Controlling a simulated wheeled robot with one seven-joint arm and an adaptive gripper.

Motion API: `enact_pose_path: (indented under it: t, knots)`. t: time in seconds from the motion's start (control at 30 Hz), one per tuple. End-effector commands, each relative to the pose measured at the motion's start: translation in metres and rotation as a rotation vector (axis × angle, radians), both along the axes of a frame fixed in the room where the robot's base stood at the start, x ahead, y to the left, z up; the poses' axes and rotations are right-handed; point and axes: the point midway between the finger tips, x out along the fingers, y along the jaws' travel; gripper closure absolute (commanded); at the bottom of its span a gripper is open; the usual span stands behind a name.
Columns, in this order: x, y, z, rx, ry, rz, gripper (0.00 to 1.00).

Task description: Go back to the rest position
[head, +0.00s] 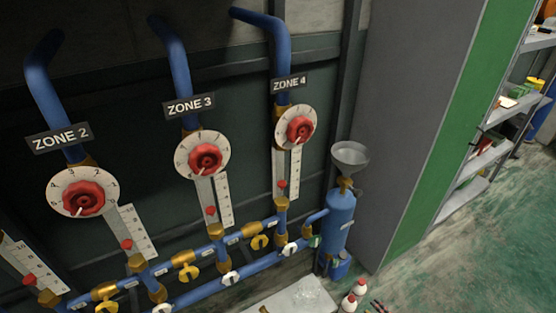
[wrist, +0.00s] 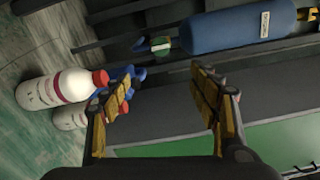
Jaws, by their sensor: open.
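My gripper (wrist: 160,115) shows in the wrist view with its two yellow-padded fingers apart and nothing between them. It is not visible in the head view. Past the fingers in the wrist view is a blue cylinder (wrist: 238,24) with a small green and white valve handle (wrist: 152,45) at its end. In the head view the blue cylinder (head: 339,220) stands upright with a grey funnel (head: 349,156) on top. White bottles with red caps (wrist: 62,88) appear left of the fingers in the wrist view and at the bottom of the head view (head: 349,302).
Dials for Zone 2 (head: 83,192), Zone 3 (head: 206,155) and Zone 4 (head: 299,127) line the dark wall above blue pipes with yellow and white valves. A grey and green partition (head: 425,130) and a shelf (head: 490,155) stand at right. The green floor (head: 470,265) there is open.

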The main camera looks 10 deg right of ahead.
Motion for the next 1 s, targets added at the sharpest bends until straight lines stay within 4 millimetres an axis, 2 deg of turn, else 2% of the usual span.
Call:
enact_pose_path:
  t: [0.27,0.47,0.63,0.77,0.87,1.0]
  knots:
    - [-0.002,0.006,-0.01,0.125,0.085,0.018,0.39]
    - [-0.019,0.043,-0.027,0.262,0.207,0.093,0.39]
    - [-0.039,0.084,-0.037,0.382,0.326,0.173,0.39]
    - [-0.056,0.104,-0.026,0.46,0.448,0.261,0.39]
    - [-0.064,0.11,-0.01,0.486,0.535,0.328,0.39]
    - [-0.071,0.114,0.022,0.485,0.652,0.422,0.39]
